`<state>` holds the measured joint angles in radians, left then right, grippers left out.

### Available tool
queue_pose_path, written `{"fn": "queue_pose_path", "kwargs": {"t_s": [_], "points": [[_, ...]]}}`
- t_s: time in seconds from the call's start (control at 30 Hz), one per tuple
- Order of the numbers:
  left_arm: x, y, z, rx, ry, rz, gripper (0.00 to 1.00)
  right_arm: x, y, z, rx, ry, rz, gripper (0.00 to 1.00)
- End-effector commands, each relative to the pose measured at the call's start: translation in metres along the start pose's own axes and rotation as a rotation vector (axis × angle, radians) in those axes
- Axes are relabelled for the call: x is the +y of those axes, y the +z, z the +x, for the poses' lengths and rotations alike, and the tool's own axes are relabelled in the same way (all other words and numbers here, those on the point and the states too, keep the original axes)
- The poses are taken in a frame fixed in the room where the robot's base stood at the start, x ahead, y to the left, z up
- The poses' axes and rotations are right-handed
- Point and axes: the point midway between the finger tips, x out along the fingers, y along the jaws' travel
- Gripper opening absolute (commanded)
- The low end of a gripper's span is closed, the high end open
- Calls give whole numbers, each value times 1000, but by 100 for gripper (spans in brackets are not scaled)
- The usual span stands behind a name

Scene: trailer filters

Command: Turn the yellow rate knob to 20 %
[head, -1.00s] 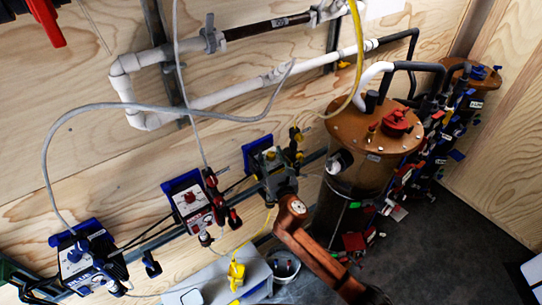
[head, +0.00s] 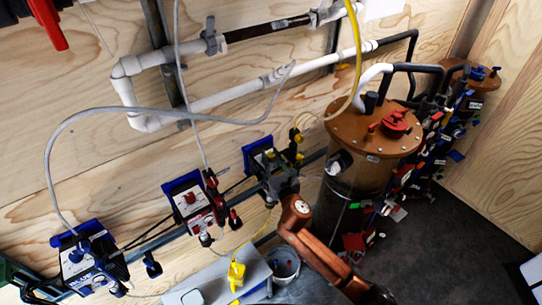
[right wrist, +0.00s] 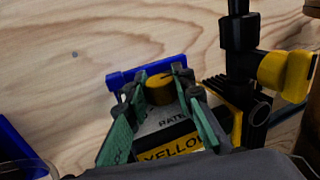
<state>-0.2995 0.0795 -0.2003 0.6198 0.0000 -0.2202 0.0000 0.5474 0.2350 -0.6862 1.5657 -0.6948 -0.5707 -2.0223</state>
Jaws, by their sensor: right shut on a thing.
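The yellow rate knob (right wrist: 160,88) is a round yellow cap with a dark pointer mark, on a grey pump face lettered RATE and YELLOW. In the right wrist view the two green-padded fingers of my right gripper (right wrist: 161,95) stand on either side of the knob and are shut on it. In the head view my right gripper (head: 272,168) is at the yellow pump (head: 257,151) on the wall and hides its front, so the knob does not show there. The scale and the setting cannot be read. My left gripper is not in view.
A pump with red fittings (head: 190,199) and a blue pump (head: 82,263) hang to the left. Black fittings with a yellow cap (right wrist: 285,72) stand close to the right of my fingers. A brown-lidded tank (head: 365,125) stands to the right. Hoses cross the wall.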

Motion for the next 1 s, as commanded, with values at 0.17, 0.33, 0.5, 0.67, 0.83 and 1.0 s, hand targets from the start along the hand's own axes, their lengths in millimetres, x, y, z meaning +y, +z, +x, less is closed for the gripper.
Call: {"fn": "queue_pose_path", "kwargs": {"t_s": [0.17,0.33,0.5,0.67,0.83,1.0], "points": [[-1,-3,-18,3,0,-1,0,-3,4,0,-7,140,-11,0],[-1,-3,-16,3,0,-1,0,-2,1,1,-14,280,-9,0],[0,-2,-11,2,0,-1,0,-1,1,0,-16,357,-4,0],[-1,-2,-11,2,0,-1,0,-1,1,0,-15,372,0,0],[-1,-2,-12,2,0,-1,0,-1,1,0,-15,371,0,0],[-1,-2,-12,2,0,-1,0,-1,1,0,-15,370,0,32]]}}
